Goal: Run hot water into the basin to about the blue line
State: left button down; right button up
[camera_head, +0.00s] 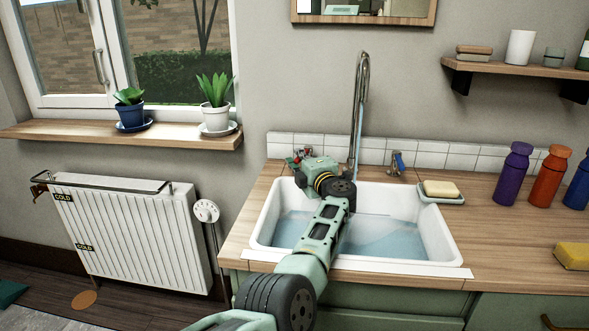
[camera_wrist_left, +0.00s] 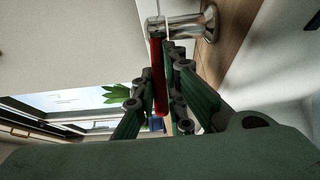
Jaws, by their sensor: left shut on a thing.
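The white basin (camera_head: 443,240) is set in the wooden counter and holds pale blue water (camera_head: 385,240). My arm hides part of it, and I cannot make out a blue line. A tall chrome spout (camera_head: 361,75) stands behind it; a pale streak below its end looks like running water. My left gripper (camera_head: 303,158) is at the tap left of the spout. In the left wrist view its fingers (camera_wrist_left: 170,85) are shut on the red tap lever (camera_wrist_left: 158,78), beside the chrome tap body (camera_wrist_left: 188,27). A blue-handled tap (camera_head: 397,161) stands right of the spout. My right gripper is not in view.
A soap bar on a dish (camera_head: 442,199) sits at the basin's right rim. Purple (camera_head: 512,175), orange (camera_head: 549,177) and blue bottles and a yellow sponge (camera_head: 572,256) stand or lie farther right. A radiator (camera_head: 135,235) and potted plants are left.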

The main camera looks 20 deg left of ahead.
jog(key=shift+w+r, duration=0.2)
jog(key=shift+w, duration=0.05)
pick_arm(q)
jog(key=c, duration=1.8)
grip_release()
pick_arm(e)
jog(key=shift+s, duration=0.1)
